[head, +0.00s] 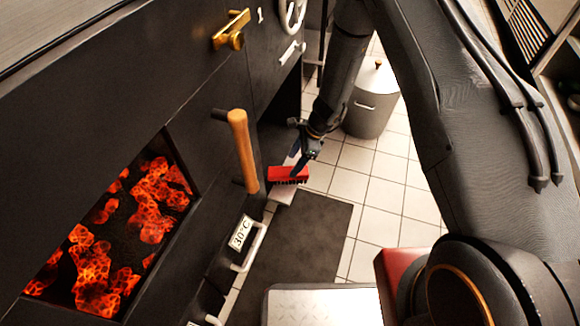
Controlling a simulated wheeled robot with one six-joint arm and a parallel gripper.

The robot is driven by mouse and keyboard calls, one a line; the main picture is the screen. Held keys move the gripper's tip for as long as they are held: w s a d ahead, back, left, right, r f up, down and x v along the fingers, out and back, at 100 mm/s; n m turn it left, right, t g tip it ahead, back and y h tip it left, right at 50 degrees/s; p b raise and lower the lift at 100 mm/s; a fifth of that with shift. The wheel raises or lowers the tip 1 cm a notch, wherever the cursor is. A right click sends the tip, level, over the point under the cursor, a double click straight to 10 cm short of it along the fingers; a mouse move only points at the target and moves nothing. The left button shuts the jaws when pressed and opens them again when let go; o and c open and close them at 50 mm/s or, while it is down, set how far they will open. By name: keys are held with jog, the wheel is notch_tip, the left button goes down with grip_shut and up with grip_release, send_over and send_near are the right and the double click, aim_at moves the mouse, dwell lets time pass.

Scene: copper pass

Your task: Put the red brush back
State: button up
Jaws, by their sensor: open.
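The red brush (288,174) has a red block and dark bristles along its lower edge. It is low beside the dark oven front, near the far end of the dark floor mat. My gripper (296,165) is at the brush, pointing down, with its fingers close to the red block. The jaws are open. Whether the fingers touch the brush cannot be told from this view. A pale flat surface (283,193) shows just below the brush.
The oven (110,110) with glowing coals (100,250) fills the left. A wooden handle (243,150) sticks out from it. A metal bin (371,100) stands on the tiled floor behind. A dark mat (312,235) lies in front. Open tiles (385,205) lie right of the mat.

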jog(key=p+v, duration=0.1)
jog(key=v, duration=0.4)
jog(key=shift+d+r, duration=0.1)
jog(key=shift+r, duration=0.25)
